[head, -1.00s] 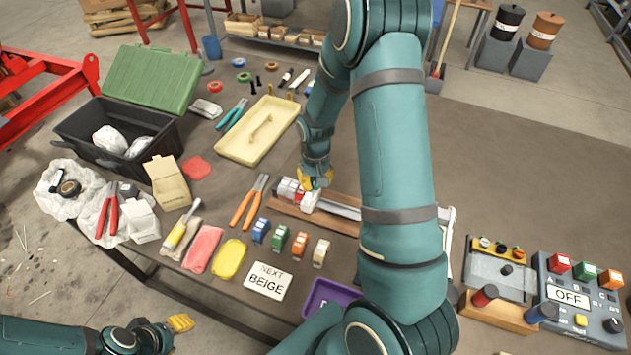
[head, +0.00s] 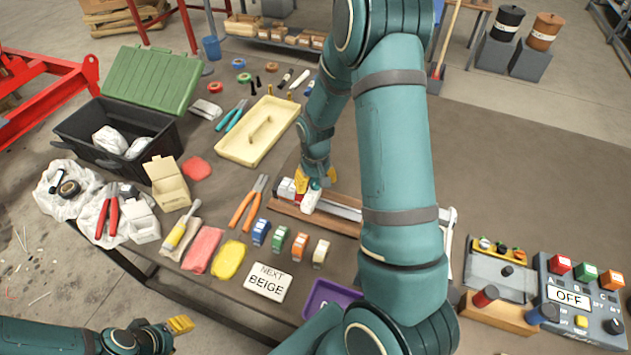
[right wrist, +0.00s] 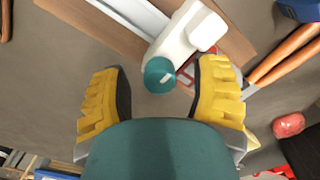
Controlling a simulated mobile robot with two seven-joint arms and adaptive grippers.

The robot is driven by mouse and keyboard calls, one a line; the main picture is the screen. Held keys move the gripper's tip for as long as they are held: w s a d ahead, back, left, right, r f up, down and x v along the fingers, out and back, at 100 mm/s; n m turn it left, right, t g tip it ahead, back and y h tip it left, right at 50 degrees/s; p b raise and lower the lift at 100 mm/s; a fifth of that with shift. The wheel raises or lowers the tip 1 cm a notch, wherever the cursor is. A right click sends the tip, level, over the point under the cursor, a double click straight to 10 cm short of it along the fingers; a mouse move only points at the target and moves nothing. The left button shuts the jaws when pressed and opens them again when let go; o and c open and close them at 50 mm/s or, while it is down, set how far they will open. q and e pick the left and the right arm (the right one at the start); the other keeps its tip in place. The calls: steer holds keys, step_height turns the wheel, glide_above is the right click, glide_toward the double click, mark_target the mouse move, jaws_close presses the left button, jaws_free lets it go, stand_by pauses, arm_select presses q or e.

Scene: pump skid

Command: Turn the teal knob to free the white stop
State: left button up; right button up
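The white stop (right wrist: 188,32) carries the round teal knob (right wrist: 160,75), which has a pale mark on its top. The stop sits on a metal rail; the head view shows it (head: 311,199) near the rail's left end. My right gripper (right wrist: 163,72) is open, its yellow fingers either side of the knob. There is a gap on the left and a smaller one on the right, and neither finger visibly touches it. In the head view my right gripper (head: 316,177) is over the stop. My left gripper (head: 181,324) is at the lower left, away from the table items; its opening is unclear.
The rail lies on a wooden board (head: 287,208). Orange-handled pliers (head: 248,205) lie left of it, and a cream tray (head: 225,150) is behind. Small coloured blocks and a sign reading "NEXT BEIGE" (head: 265,281) are in front. A control box reading "OFF" (head: 567,297) stands right.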

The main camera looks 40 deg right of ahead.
mark_target(315, 181)
step_height(315, 181, up, 12)
stand_by(0.6)
stand_by(0.4)
